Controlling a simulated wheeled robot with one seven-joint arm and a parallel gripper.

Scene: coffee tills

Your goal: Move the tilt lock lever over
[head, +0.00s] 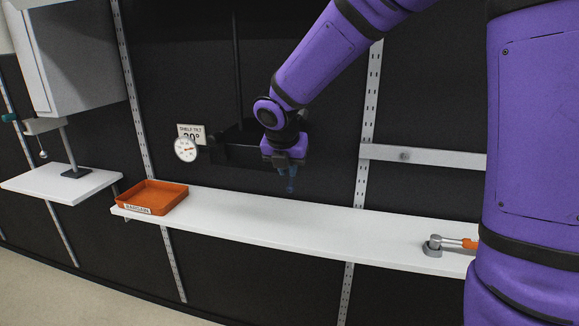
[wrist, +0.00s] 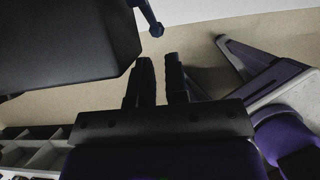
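A dark blue rod with a knobbed end (wrist: 155,27), which looks like the tilt lock lever, shows at the top of the wrist view beside a black box (wrist: 70,40). In the head view a blue piece (head: 291,183) hangs just below my gripper (head: 285,160), seemingly the same rod. My gripper points down by the right end of the black shelf unit (head: 235,155). In the wrist view the fingers (wrist: 160,62) are a little apart, with nothing between them. The rod's knob is just beyond their tips, apart from them. Its mount is hidden.
A sign and round dial gauge (head: 186,149) are on the left of the shelf unit. Below, a long white shelf (head: 270,218) holds an orange tray (head: 160,193) and an orange-handled metal tool (head: 452,243). The shelf's middle is clear.

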